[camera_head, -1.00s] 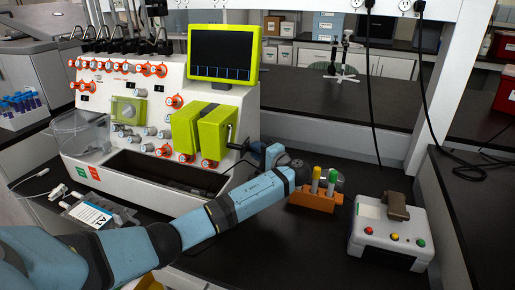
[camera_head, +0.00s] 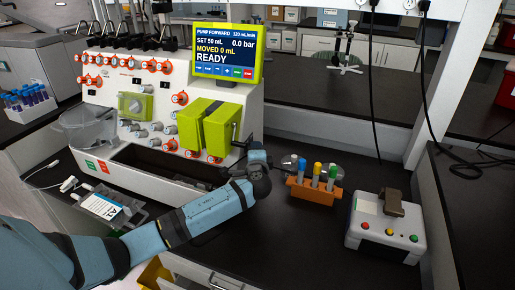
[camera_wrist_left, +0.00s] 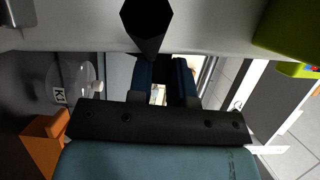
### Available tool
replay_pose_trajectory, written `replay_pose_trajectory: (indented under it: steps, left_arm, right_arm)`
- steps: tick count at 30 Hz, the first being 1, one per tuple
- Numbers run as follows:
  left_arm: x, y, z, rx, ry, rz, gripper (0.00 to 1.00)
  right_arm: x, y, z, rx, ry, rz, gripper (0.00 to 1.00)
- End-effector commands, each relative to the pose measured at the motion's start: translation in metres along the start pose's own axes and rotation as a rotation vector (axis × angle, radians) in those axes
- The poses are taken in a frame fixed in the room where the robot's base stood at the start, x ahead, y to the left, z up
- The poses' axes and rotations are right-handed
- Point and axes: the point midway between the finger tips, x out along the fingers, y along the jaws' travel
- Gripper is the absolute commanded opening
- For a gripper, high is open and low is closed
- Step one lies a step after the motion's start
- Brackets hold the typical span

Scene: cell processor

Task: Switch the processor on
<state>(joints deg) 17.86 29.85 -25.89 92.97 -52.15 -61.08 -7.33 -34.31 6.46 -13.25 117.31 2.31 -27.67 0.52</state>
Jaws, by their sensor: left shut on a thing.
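The cell processor (camera_head: 140,187) is a white machine with orange-red valves and a green-framed screen (camera_head: 225,52) on top. The screen is lit and reads "PUMP FORWARD", "SET 50 mL", "MOVED 0 mL" and "READY". My left gripper (camera_head: 256,152) is at the processor's right side, below and behind the green pump housing (camera_head: 208,127). In the left wrist view, its two dark blue fingers (camera_wrist_left: 167,75) reach to the white machine wall, beside a black faceted part (camera_wrist_left: 147,22). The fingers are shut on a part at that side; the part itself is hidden. My right gripper is out of view.
An orange rack (camera_head: 310,192) with colored tubes stands right of my left gripper. A white device with colored buttons (camera_head: 386,230) stands farther right. A bag with a printed label (camera_head: 105,207) lies front left. Dark counter between the rack and device is free.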

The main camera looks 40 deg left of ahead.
Motion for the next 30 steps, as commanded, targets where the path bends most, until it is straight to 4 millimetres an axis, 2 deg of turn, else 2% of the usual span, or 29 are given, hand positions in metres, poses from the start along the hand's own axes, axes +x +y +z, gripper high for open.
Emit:
replay_pose_trajectory:
  steps: [19, 20, 23, 30]
  left_arm:
    - [-0.0012, 0.0004, 0.0018, 0.000, 0.058, 0.001, 0.00]
    - [-0.0012, 0.0004, 0.0018, 0.000, 0.058, 0.001, 0.21]
    - [-0.0012, 0.0004, 0.0018, 0.000, 0.057, 0.001, 0.44]
    - [-0.0012, 0.0003, 0.0019, 0.000, 0.057, 0.000, 0.45]
  right_arm:
    - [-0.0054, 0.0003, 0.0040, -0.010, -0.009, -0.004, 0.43]
    - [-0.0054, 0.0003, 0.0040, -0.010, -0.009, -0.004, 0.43]
    - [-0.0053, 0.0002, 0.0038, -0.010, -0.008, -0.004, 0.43]
    - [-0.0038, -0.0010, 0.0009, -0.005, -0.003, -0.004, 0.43]
